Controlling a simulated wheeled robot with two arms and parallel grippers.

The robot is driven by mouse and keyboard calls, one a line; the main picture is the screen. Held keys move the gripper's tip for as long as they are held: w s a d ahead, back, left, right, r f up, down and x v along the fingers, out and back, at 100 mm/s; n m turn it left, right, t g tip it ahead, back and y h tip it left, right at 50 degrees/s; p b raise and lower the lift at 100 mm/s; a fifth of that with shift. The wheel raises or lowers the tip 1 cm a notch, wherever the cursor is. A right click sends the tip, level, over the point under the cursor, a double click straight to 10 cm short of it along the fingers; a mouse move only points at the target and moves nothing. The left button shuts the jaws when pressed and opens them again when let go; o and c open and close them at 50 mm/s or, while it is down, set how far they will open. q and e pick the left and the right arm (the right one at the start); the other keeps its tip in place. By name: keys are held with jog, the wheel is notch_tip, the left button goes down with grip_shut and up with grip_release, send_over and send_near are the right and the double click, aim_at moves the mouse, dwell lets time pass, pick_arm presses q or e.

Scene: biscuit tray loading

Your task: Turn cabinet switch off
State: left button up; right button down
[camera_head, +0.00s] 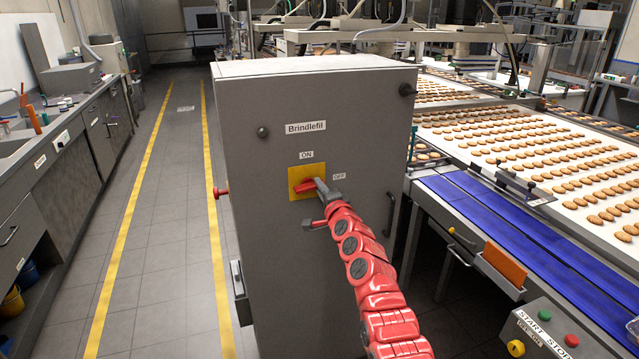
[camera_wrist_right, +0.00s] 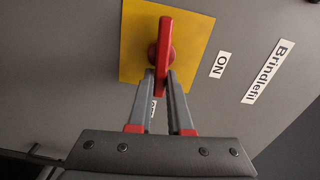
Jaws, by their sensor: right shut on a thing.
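A grey cabinet (camera_head: 330,120) labelled "Brindlefil" stands in front of me. On its front is a yellow plate (camera_head: 294,173) with a red rotary switch (camera_head: 302,187). The ON label (camera_head: 306,155) is above the plate and the OFF label (camera_head: 339,176) is to its right. In the right wrist view the red switch handle (camera_wrist_right: 165,45) lies in line with the partly hidden OFF label, and the ON label (camera_wrist_right: 219,65) is off to its side. My right gripper (camera_wrist_right: 161,82) is shut on the near end of the handle. My left gripper is out of view.
A conveyor with rows of biscuits (camera_head: 540,150) and a blue belt (camera_head: 500,225) runs on the right. A START/STOP box (camera_head: 545,325) stands front right. A counter (camera_head: 70,115) lines the left wall. The aisle between yellow floor lines (camera_head: 160,190) is clear.

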jog(key=shift+f+m, duration=0.1)
jog(key=shift+m, duration=0.4)
jog(key=c, duration=0.8)
grip_release()
jog(key=shift+c, duration=0.2)
jog(key=shift+p, duration=0.3)
jog(key=p+v, duration=0.1)
jog(key=v, duration=1.6)
jog(key=shift+s, duration=0.15)
